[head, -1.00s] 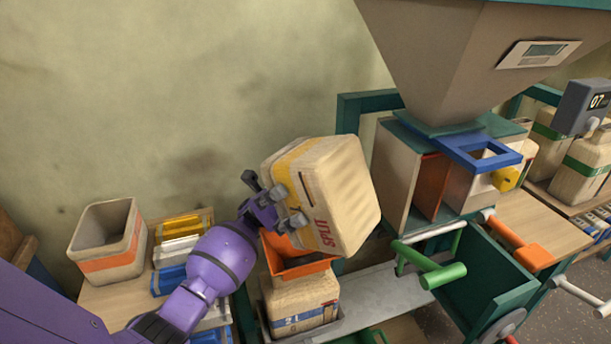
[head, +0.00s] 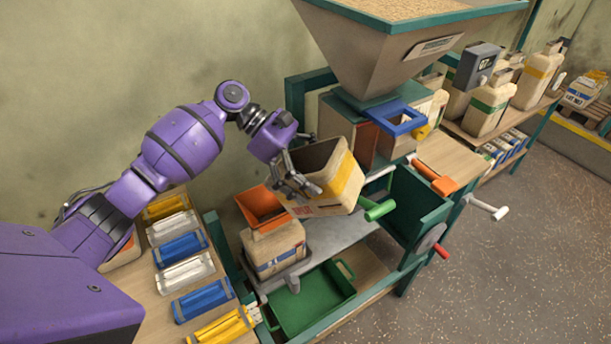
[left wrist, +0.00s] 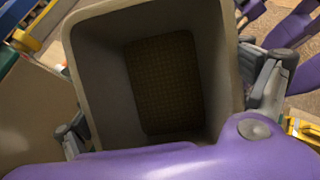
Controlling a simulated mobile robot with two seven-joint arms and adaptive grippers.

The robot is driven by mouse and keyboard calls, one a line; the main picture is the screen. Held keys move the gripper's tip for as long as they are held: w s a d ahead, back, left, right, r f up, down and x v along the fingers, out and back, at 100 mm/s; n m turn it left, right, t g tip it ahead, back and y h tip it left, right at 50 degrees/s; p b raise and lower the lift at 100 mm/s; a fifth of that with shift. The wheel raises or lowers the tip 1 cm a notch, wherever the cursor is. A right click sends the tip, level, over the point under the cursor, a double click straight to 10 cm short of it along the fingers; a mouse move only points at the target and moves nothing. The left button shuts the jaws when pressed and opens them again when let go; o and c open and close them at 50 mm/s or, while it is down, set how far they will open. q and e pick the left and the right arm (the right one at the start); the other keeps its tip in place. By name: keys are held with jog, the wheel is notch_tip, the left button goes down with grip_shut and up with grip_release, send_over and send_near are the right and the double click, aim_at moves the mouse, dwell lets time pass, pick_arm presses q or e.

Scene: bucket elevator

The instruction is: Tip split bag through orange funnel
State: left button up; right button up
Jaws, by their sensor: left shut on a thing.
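The split bag (head: 346,182), tan with a yellow band and red lettering, is held up by my left gripper (head: 298,172). The gripper is shut on it near its open mouth. The bag is tilted, just right of the orange funnel (head: 262,207), overlapping its edge in the picture; whether they touch I cannot tell. The funnel sits on a tan bag (head: 274,250) with a blue band. In the left wrist view I look into the split bag (left wrist: 88,75); a brown, textured patch shows deep inside, between the fingers. My right gripper is not in view.
A large hopper (head: 375,48) stands behind, with a blue frame (head: 396,122) below it. A green handle (head: 380,210) is close to the held bag. A green tray (head: 310,298) lies below. Coloured packets (head: 182,248) line the left bench. Floor at right is clear.

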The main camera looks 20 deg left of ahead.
pick_arm(q)
jog(key=f+y, duration=0.2)
jog(key=d+f+y, duration=0.1)
jog(key=y, duration=0.1)
jog(key=f+y, duration=0.2)
jog(key=shift+s+d+f+t+y, duration=0.2)
jog(key=shift+d+f+t+y, duration=0.05)
jog(key=shift+f+t+y, duration=0.15)
jog(key=shift+r, duration=2.15)
